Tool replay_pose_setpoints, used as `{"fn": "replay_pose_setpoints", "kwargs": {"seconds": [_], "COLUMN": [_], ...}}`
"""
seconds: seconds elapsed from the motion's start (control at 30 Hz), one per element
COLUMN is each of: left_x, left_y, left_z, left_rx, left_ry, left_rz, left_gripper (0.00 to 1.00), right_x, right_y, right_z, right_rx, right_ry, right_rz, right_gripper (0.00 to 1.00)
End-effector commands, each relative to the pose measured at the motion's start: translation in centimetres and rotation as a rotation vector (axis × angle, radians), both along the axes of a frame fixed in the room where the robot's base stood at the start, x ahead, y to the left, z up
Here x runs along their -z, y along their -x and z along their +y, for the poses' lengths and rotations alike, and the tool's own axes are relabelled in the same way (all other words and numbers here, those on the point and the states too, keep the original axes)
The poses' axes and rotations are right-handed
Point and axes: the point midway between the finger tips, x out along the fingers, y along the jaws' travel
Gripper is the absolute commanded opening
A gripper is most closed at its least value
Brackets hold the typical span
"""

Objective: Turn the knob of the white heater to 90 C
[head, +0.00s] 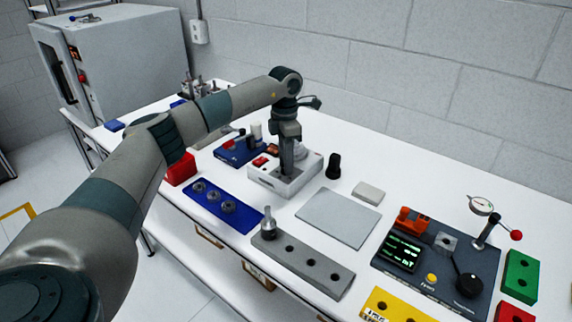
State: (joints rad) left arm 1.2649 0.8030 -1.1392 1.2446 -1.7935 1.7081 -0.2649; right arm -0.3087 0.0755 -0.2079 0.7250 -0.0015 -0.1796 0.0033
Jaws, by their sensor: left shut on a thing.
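The white heater (308,183) is a low white box on the table near the middle of the view. A red switch (260,161) shows on its top left. My left gripper (286,172) points straight down over the front part of the heater's top. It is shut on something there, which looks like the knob. The knob itself is hidden by the fingers, so its pointer and any scale marks cannot be read. My right gripper is not in view.
A blue plate with round parts (230,218) lies in front of the heater, and a black knob-shaped piece (333,166) stands right of it. A flat grey plate (338,218), a grey holed block (310,268) and a dark instrument panel (440,280) lie further right.

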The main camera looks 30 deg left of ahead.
Motion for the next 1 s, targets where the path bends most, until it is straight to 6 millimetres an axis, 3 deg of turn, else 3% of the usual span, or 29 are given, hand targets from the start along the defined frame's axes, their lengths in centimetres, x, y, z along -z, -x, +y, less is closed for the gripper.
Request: {"fn": "replay_pose_setpoints", "kwargs": {"seconds": [0.47, 0.5, 0.57, 1.0], "left_x": [-0.18, -0.18, -0.17, -0.39], "left_y": [-0.08, -0.09, -0.08, -0.07], "left_z": [0.05, 0.05, 0.05, 0.03], "left_rx": [0.019, 0.019, 0.019, 0.019], "left_ry": [0.0, 0.0, 0.0, 0.0], "left_rz": [-0.003, -0.003, -0.003, -0.001], "left_gripper": [0.0, 0.27, 0.41, 0.41], "right_x": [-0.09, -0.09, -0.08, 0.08], "right_y": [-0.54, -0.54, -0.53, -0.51], "right_z": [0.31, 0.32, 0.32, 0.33], "right_rx": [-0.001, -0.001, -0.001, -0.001], "right_ry": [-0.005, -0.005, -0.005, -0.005], "right_rz": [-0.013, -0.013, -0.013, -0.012], "right_gripper": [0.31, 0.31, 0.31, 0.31]}}
